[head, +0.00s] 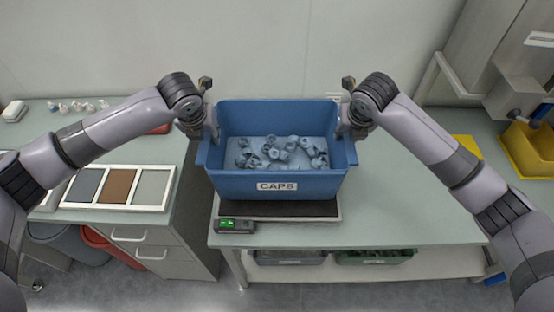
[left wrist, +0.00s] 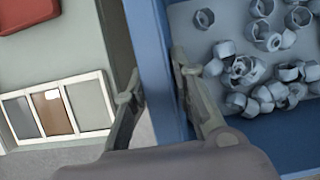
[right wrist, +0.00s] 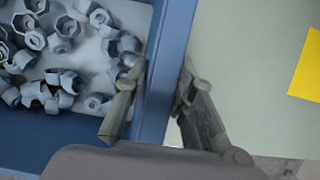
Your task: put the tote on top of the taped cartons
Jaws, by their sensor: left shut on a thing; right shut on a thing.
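The blue tote (head: 232,186), labelled CAPS and holding many grey caps (head: 283,153), is over a black-topped scale (head: 290,209) on the bench. I cannot tell whether it touches the scale. My left gripper (head: 208,135) is shut on the tote's left wall, one finger inside and one outside; the wall also shows in the left wrist view (left wrist: 165,75). My right gripper (head: 346,132) is shut on the right wall, which also shows in the right wrist view (right wrist: 166,70). No taped cartons are in view.
A framed tray with three panels (head: 118,187) lies on the left cabinet. A yellow bin (head: 528,150) and a yellow sheet (head: 468,148) are at the right. Crates (head: 375,257) stand on the shelf below. The bench right of the tote is clear.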

